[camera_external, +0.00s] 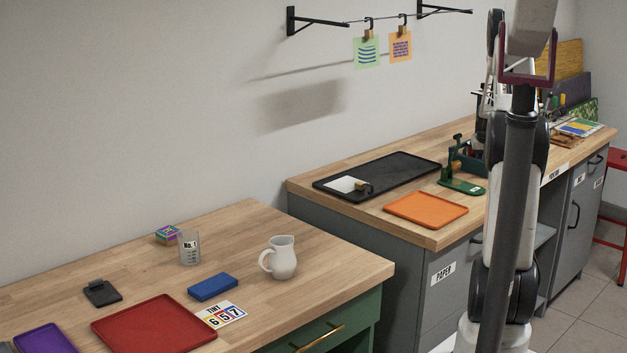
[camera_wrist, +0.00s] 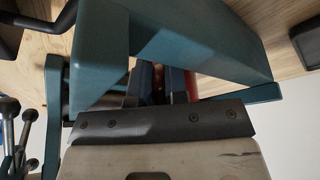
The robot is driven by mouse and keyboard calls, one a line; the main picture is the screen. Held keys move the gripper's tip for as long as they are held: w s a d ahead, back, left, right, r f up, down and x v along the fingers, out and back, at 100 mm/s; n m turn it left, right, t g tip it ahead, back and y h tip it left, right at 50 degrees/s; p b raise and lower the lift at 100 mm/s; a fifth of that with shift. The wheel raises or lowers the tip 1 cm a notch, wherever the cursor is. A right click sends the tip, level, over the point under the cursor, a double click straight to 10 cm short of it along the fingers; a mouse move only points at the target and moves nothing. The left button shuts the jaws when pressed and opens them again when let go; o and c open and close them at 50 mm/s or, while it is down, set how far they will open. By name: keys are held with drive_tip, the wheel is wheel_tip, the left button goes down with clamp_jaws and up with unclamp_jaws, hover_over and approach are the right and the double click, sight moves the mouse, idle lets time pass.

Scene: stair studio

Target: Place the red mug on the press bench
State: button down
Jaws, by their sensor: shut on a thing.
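In the wrist view, the dark fingers of my gripper (camera_wrist: 158,82) show in a narrow gap, mostly hidden by things close to the camera. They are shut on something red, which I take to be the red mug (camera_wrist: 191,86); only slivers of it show. A wooden piece with a dark screwed strip (camera_wrist: 160,122) and a teal frame (camera_wrist: 200,40) cover most of that view. In the external view my arm hides my gripper and the mug. A grey bench marked PAPER stands at right, its wooden top (camera_external: 415,235) partly visible; I cannot tell whether it is the press bench.
The grey bench carries a black tray (camera_external: 405,168), an orange tray (camera_external: 426,209), a small green press (camera_external: 462,186) and a dark teal caddy (camera_external: 466,160). A nearer table holds a white pitcher (camera_external: 281,258), a glass (camera_external: 189,247), a blue block (camera_external: 213,287) and a red tray (camera_external: 150,325).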

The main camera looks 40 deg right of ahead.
drive_tip(key=c, duration=1.4)
unclamp_jaws()
drive_tip(key=shift+r, duration=0.1)
drive_tip(key=shift+v, duration=6.05)
